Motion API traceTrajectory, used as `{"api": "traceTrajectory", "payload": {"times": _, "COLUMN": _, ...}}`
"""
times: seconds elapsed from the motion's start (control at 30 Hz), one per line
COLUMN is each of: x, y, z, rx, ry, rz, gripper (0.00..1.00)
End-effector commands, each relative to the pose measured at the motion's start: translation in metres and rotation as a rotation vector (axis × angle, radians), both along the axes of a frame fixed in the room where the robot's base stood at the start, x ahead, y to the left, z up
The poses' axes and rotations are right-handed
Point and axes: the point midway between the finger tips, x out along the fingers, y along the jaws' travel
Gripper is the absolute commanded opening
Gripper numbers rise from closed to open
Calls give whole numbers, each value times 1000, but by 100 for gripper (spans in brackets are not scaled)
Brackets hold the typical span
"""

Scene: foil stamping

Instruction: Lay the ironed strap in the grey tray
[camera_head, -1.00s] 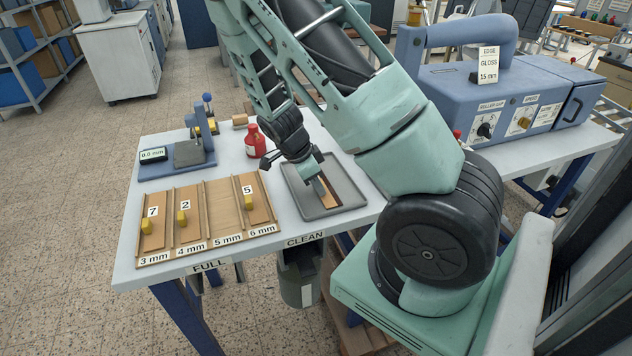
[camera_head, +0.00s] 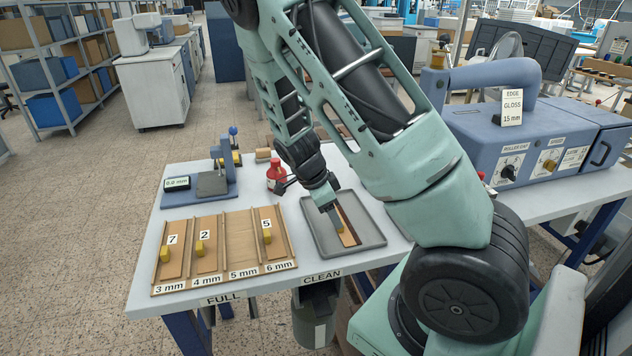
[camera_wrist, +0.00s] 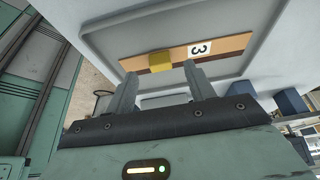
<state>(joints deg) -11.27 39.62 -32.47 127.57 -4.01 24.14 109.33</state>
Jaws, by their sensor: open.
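The strap (camera_head: 349,234) lies in the grey tray (camera_head: 371,236), marked CLEAN. In the wrist view it is a tan strip (camera_wrist: 225,47) with a dark edge, a yellow block and a label reading 3. It lies flat on the floor of the tray (camera_wrist: 108,22). My gripper (camera_head: 331,212) is over the tray beside the strap. In the wrist view my gripper (camera_wrist: 160,88) is open and empty, its two fingers apart, with the yellow block just beyond their tips. The exact gap between fingers and block cannot be told.
A slotted board (camera_head: 238,267) left of the tray holds straps numbered 7, 2 and 5. A blue edge machine (camera_head: 530,140) is at right. The table's front edge is close to the tray.

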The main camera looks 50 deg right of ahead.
Motion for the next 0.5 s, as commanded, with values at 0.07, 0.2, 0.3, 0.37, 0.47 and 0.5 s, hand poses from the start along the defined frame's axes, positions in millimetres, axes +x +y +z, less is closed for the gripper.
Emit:
{"api": "traceTrajectory", "payload": {"times": 0.07, "x": 6, "y": 7, "z": 18, "rx": -1, "ry": -7, "rz": 6, "gripper": 54}}
{"api": "traceTrajectory", "payload": {"times": 0.2, "x": 13, "y": 18, "z": 49, "rx": 0, "ry": -8, "rz": 5, "gripper": 54}}
{"api": "traceTrajectory", "payload": {"times": 0.3, "x": 18, "y": 26, "z": 71, "rx": 1, "ry": -6, "rz": 4, "gripper": 54}}
{"api": "traceTrajectory", "payload": {"times": 0.37, "x": 20, "y": 30, "z": 83, "rx": 2, "ry": -7, "rz": 4, "gripper": 54}}
{"api": "traceTrajectory", "payload": {"times": 0.47, "x": 24, "y": 37, "z": 101, "rx": 1, "ry": -5, "rz": 4, "gripper": 54}}
{"api": "traceTrajectory", "payload": {"times": 0.5, "x": 25, "y": 38, "z": 107, "rx": 0, "ry": -4, "rz": 3, "gripper": 54}}
